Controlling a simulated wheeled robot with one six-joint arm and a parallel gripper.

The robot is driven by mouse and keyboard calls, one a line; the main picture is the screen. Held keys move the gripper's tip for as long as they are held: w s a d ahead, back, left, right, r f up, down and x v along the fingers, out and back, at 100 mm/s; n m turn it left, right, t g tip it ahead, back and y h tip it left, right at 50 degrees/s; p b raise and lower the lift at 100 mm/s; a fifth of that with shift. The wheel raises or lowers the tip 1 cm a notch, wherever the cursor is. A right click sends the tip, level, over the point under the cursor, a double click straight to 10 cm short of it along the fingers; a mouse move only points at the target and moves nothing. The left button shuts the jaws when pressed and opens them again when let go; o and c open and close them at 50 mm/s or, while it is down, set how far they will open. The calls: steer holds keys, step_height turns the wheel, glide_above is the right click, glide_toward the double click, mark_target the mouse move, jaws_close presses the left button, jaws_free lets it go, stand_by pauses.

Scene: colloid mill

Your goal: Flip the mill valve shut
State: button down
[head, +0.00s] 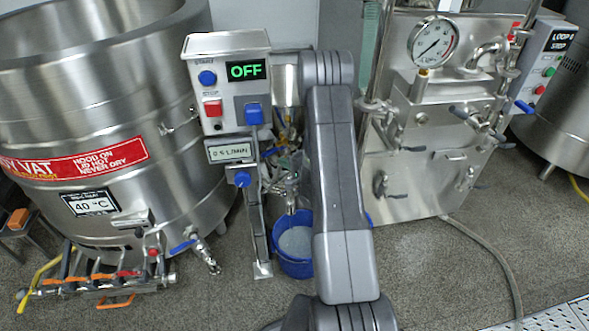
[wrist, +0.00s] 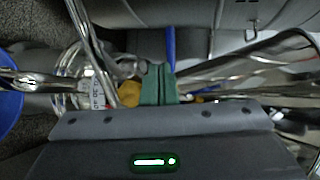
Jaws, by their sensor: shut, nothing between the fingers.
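My gripper (wrist: 157,85) shows in the wrist view as two green fingers pressed together, empty. A thin blue lever (wrist: 170,50) stands just beyond the fingertips; I cannot tell whether they touch. A yellow part (wrist: 128,93) lies beside the fingers on the left. In the head view, the mill's pipework (head: 285,165) shows behind the control post, with a small blue handle (head: 273,152) on it. My arm covers the right side of the mill and my gripper there. I cannot tell the valve's position.
A control box (head: 226,85) reading OFF stands on a post left of my arm. A blue bucket (head: 292,268) sits on the floor below. A large steel vat (head: 90,110) is at left, a steel machine with a gauge (head: 432,42) at right. Shiny pipes crowd my gripper.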

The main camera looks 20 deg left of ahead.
mark_target(268, 154)
steer(key=shift+w+a, duration=0.35)
steer(key=shift+a, duration=0.3)
steer(key=shift+w+a, duration=0.3)
steer(key=shift+a, duration=0.4)
steer(key=shift+w+a, duration=0.35)
steer(key=shift+a, duration=0.3)
steer(key=shift+f, duration=0.1)
steer(key=shift+w+a+b, duration=0.15)
steer(key=shift+a+b, duration=0.35)
steer(key=shift+a, duration=0.95)
steer(key=shift+d, duration=0.1)
